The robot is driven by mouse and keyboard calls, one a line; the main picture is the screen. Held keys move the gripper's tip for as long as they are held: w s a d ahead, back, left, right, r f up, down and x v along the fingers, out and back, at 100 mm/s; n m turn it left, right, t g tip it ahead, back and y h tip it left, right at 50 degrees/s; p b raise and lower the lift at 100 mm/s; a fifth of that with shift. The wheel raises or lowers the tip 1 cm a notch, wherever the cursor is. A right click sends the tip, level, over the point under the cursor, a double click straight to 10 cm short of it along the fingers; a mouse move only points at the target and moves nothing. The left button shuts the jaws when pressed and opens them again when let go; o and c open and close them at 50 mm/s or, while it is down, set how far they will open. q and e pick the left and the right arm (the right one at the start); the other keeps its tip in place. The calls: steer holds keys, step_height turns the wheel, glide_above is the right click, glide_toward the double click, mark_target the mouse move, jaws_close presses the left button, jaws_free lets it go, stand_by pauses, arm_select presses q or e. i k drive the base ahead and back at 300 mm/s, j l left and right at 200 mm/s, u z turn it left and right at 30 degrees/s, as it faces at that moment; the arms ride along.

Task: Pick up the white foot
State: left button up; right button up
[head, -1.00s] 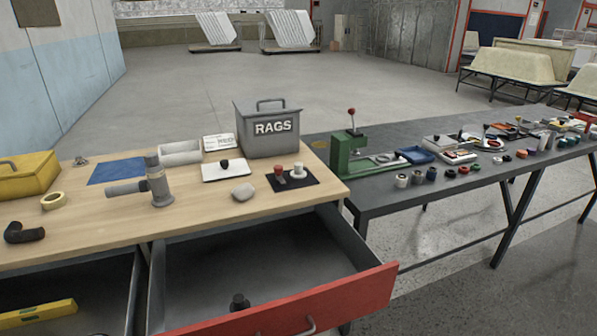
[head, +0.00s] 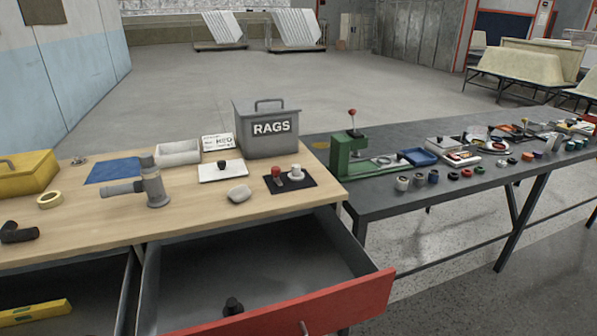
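A small white knob-shaped piece (head: 296,171), which looks like the white foot, stands upright on a black mat (head: 305,183) near the right end of the wooden workbench. A similar red piece (head: 278,177) stands just left of it on the same mat. Nothing covers the white piece. Neither of my grippers shows in the head view.
A grey RAGS box (head: 268,128) stands behind the mat. A white plate with a black knob (head: 222,170) and a grey stone-like lump (head: 239,194) lie to the left. An open red-fronted drawer (head: 340,303) juts out below. A dark table (head: 400,205) adjoins on the right.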

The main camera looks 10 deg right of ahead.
mark_target(296, 174)
steer(key=i+l+u, duration=0.1)
steer(key=l, duration=0.45)
steer(key=i+l+u, duration=0.1)
steer(key=i+l, duration=0.15)
steer(key=l, duration=0.3)
steer(key=i+l+u, duration=0.15)
steer(key=l, duration=0.45)
steer(key=i+l+u, duration=0.1)
steer(key=l, duration=0.45)
steer(key=i+l+u, duration=0.1)
steer(key=l, duration=0.5)
